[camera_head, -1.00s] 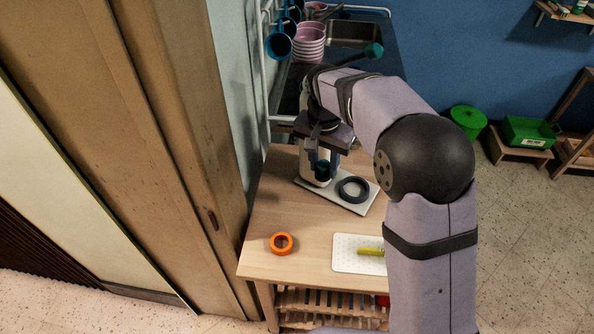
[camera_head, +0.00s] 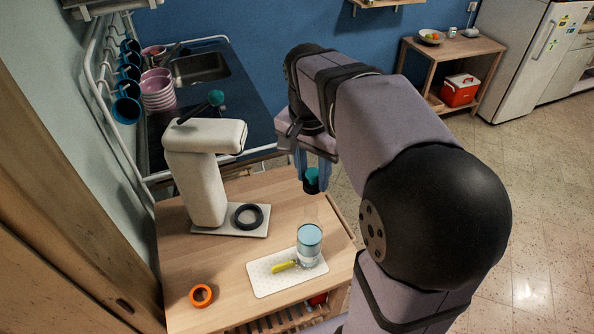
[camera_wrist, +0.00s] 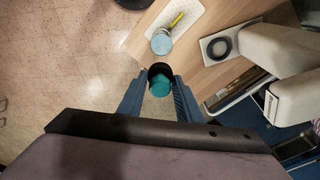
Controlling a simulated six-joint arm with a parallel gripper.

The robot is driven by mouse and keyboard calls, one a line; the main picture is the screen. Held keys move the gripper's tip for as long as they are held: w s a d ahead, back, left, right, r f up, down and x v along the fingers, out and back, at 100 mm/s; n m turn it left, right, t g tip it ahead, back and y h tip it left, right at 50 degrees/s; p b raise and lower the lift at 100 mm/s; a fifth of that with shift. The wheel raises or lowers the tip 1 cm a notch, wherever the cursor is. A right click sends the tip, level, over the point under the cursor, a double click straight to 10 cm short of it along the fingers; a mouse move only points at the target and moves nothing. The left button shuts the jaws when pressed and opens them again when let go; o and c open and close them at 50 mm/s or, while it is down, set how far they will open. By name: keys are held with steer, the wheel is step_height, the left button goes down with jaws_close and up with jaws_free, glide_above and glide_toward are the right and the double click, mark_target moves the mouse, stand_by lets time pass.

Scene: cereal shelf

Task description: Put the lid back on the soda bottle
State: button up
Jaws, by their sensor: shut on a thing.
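The soda bottle (camera_head: 309,241) is clear with a light blue band and stands upright on the white board. It also shows in the wrist view (camera_wrist: 161,43), just beyond my gripper. My gripper (camera_head: 312,178) is shut on the lid (camera_head: 312,186), a black piece with a teal top, above the bottle in the head view. In the wrist view the lid (camera_wrist: 159,84) sits between the blue fingers. I cannot tell whether the lid touches the bottle's clear neck.
A yellow-handled tool (camera_head: 284,266) lies beside the bottle on the white board (camera_head: 268,281). An orange ring (camera_head: 201,295) is at the table's front left. A cream machine (camera_head: 200,180) with a dark ring (camera_head: 248,217) on its base stands at the left. Bare table separates them.

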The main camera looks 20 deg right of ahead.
steer(key=shift+f, duration=0.15)
step_height(320, 180, down, 4)
steer(key=b, duration=0.4)
steer(key=shift+f, duration=0.25)
steer(key=shift+f+b, duration=0.7)
steer(key=shift+f, duration=0.1)
steer(key=shift+f, duration=0.15)
stand_by(2.4)
steer(key=o, duration=1.6)
steer(key=shift+c, duration=0.2)
steer(key=shift+r+p, duration=0.2)
steer(key=shift+p, duration=0.2)
steer(key=shift+r+p, duration=3)
steer(key=shift+r, duration=0.3)
